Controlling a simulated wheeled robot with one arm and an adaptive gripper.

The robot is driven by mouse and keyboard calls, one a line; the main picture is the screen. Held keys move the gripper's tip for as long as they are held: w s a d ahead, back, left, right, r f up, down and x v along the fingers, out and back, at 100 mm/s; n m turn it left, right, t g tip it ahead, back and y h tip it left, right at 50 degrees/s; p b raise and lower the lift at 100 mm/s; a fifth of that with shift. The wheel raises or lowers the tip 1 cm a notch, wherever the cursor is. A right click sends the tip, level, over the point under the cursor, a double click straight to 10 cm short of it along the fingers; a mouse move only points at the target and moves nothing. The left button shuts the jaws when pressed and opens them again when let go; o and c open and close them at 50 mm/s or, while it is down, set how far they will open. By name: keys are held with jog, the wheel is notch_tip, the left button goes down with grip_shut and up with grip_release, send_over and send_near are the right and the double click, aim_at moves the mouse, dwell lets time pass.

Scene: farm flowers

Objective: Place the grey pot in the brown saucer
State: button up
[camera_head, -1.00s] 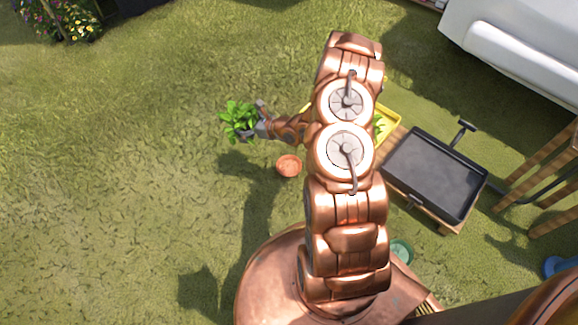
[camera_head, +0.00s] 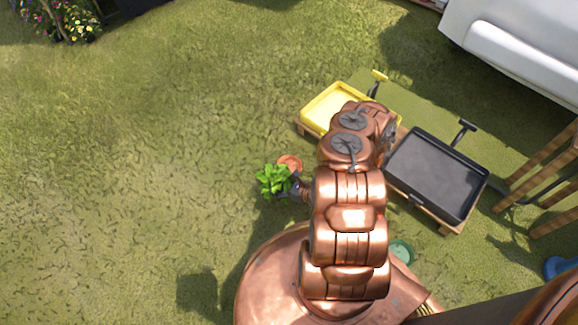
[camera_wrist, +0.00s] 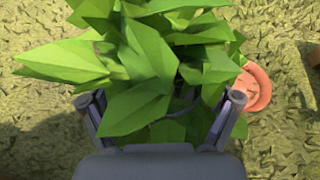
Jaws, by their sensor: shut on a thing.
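My gripper (camera_wrist: 165,112) is shut on the potted plant, whose green leaves (camera_wrist: 130,65) fill the middle of the wrist view. The leaves also show in the head view (camera_head: 272,180), left of my arm. The grey pot itself is hidden under the leaves and behind the gripper. The brown saucer (camera_head: 291,162) is an orange-brown round dish on the grass, just above and right of the plant in the head view, partly covered by it. In the wrist view the saucer (camera_wrist: 258,88) shows to the right of the leaves. The pot's height over the ground is hard to tell.
A yellow tray (camera_head: 318,112) and a black tray (camera_head: 435,175) on wooden bases stand to the right. A green saucer (camera_head: 402,250) lies beside my base. Open grass is free on the left.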

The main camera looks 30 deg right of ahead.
jog(key=shift+s+f, duration=0.2)
jog(key=shift+s, duration=0.05)
jog(key=shift+w+d+f, duration=0.15)
jog(key=shift+d, duration=0.15)
jog(key=shift+w+d+f+b, duration=0.8)
jog(key=shift+w+d+b, duration=0.4)
jog(key=shift+w+d, duration=0.6)
jog(key=shift+w+d+f+b, duration=0.75)
jog(key=shift+w+d+b, duration=0.5)
jog(key=shift+w+d, duration=0.55)
jog(key=shift+w+d+f+b, duration=0.8)
jog(key=shift+w+d+b, duration=0.6)
jog(key=shift+d, duration=0.65)
jog(key=shift+w, duration=0.15)
jog(key=o, duration=1.1)
jog(key=shift+f, duration=0.1)
jog(key=shift+o, duration=0.2)
